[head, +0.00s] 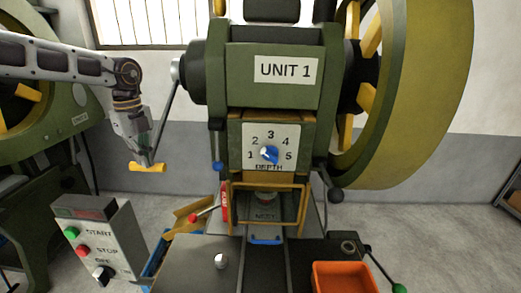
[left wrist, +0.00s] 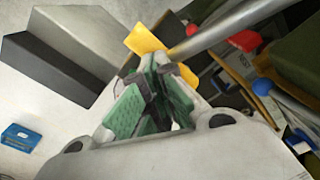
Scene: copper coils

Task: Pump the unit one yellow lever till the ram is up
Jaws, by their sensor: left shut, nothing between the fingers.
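Unit 1, a green press labelled UNIT 1 (head: 285,70), stands in the middle of the head view. Its lever is a grey rod (head: 166,112) hanging from a hub at the press's left side, with a yellow crossbar handle (head: 147,167) at its low end. My left gripper (head: 143,156) points down just above the handle, shut and empty. In the left wrist view its green-padded fingers (left wrist: 150,75) meet close to the yellow handle (left wrist: 145,36) and rod (left wrist: 225,30); I cannot tell whether they touch. The ram's height is unclear behind the yellow guard frame (head: 265,187). My right gripper is not in view.
A depth dial (head: 270,154) is on the press front. A START/STOP control box (head: 98,242) stands at lower left. A red-knobbed lever (head: 193,218) and an orange tray (head: 344,278) are by the table. A large flywheel (head: 425,90) is at right.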

